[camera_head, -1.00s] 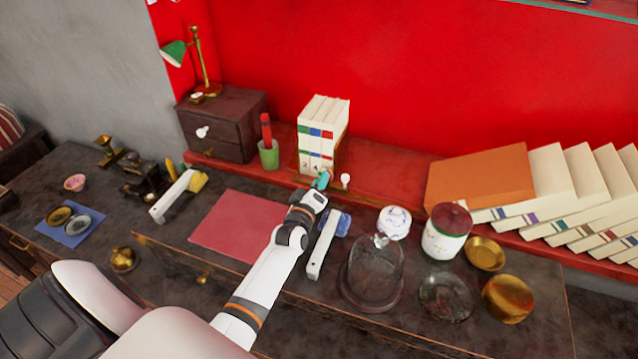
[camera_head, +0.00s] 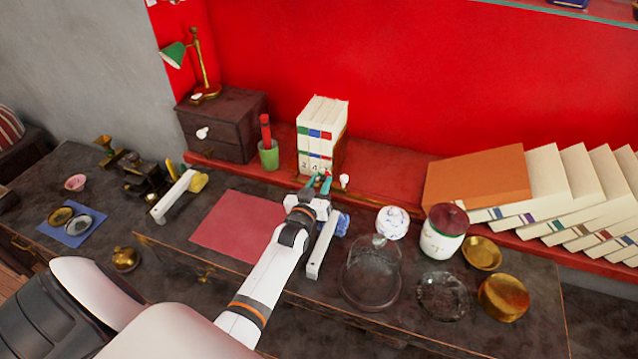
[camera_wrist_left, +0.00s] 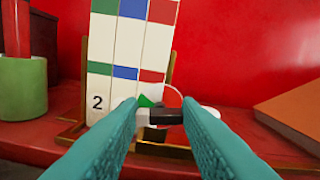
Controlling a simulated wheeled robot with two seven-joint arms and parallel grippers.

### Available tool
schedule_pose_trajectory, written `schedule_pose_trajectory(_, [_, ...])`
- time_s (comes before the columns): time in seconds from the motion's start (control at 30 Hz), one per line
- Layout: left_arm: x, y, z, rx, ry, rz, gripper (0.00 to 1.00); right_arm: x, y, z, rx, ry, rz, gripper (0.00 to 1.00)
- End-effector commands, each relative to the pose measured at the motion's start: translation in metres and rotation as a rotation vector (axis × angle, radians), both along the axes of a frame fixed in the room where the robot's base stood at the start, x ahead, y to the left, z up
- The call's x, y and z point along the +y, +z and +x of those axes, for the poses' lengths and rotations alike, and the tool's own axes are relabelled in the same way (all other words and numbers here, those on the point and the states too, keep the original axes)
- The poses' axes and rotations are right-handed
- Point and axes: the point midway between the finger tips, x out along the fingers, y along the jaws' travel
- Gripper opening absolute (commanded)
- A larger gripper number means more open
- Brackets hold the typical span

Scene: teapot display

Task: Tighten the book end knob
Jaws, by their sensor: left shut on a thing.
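White books (camera_head: 322,135) with red, green and blue bands stand upright in a wooden book end frame (camera_head: 343,150) on the red shelf. They also show in the wrist view (camera_wrist_left: 125,95). My left gripper (camera_head: 320,181) is at the front of this frame, with its teal fingers pointing toward the books. In the wrist view the fingertips (camera_wrist_left: 161,113) close on a small dark knob (camera_wrist_left: 162,117) low in front of the books. Its far side is hidden. A white round piece (camera_head: 345,180) sits just right of the fingers, its shape partly hidden in the wrist view. My right gripper is not in view.
A green cup (camera_head: 268,156) with a red item stands left of the books. An orange book (camera_head: 478,178) and leaning books are at the right.

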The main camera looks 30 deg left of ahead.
Motion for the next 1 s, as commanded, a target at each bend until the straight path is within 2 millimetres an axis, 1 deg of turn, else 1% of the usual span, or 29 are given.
schedule_pose_trajectory(0.3, [-0.0006, -0.0015, -0.0004, 0.025, 0.0, 0.092, 0.08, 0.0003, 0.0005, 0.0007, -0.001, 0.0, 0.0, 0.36])
schedule_pose_trajectory(0.77, [-0.0006, -0.0017, -0.0005, 0.029, -0.001, 0.102, 0.08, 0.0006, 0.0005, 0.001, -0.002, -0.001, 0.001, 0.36])
schedule_pose_trajectory(0.8, [-0.0007, -0.0018, -0.0004, 0.029, -0.001, 0.102, 0.34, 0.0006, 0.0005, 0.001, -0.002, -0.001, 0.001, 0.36])
schedule_pose_trajectory(0.87, [-0.0007, -0.0016, -0.0003, 0.027, 0.0, 0.101, 0.44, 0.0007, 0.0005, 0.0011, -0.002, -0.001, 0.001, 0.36])
schedule_pose_trajectory(0.9, [-0.0007, -0.0014, -0.0004, 0.027, 0.0, 0.101, 0.5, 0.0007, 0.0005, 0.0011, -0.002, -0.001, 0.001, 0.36])
schedule_pose_trajectory(0.93, [-0.0006, -0.0013, -0.0003, 0.027, 0.0, 0.101, 0.53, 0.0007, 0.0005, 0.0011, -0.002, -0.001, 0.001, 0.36])
schedule_pose_trajectory(1.0, [-0.0006, -0.001, -0.0002, 0.026, 0.0, 0.102, 0.53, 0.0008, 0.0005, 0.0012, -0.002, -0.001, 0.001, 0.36])
